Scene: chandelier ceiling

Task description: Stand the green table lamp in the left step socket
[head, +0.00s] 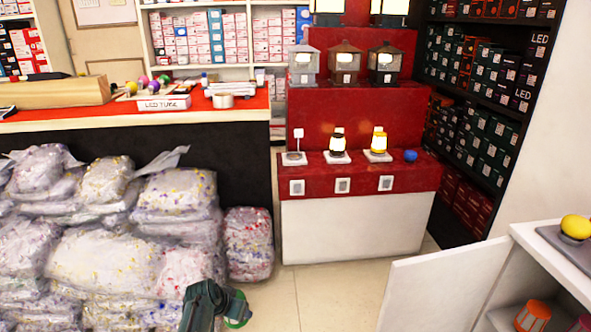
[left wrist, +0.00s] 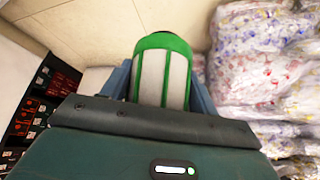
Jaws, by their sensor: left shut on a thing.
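The green table lamp (left wrist: 163,72), green with pale panels, is between the fingers of my left gripper (left wrist: 162,90) in the left wrist view. In the head view only a green bit of the lamp (head: 237,312) shows beside my left gripper (head: 228,298), low at the bottom edge, well in front of the red step. The left step socket (head: 294,158) is a white plate at the left of the red step, with a small white upright piece at its back and no lamp on it. My right gripper is in neither view.
A black lamp (head: 337,142) and a yellow lamp (head: 378,140) stand on the middle and right plates. A blue ball (head: 410,155) lies at their right. Stacked plastic bags (head: 120,240) fill the left. An open white cabinet door (head: 440,285) stands at right. Floor between is clear.

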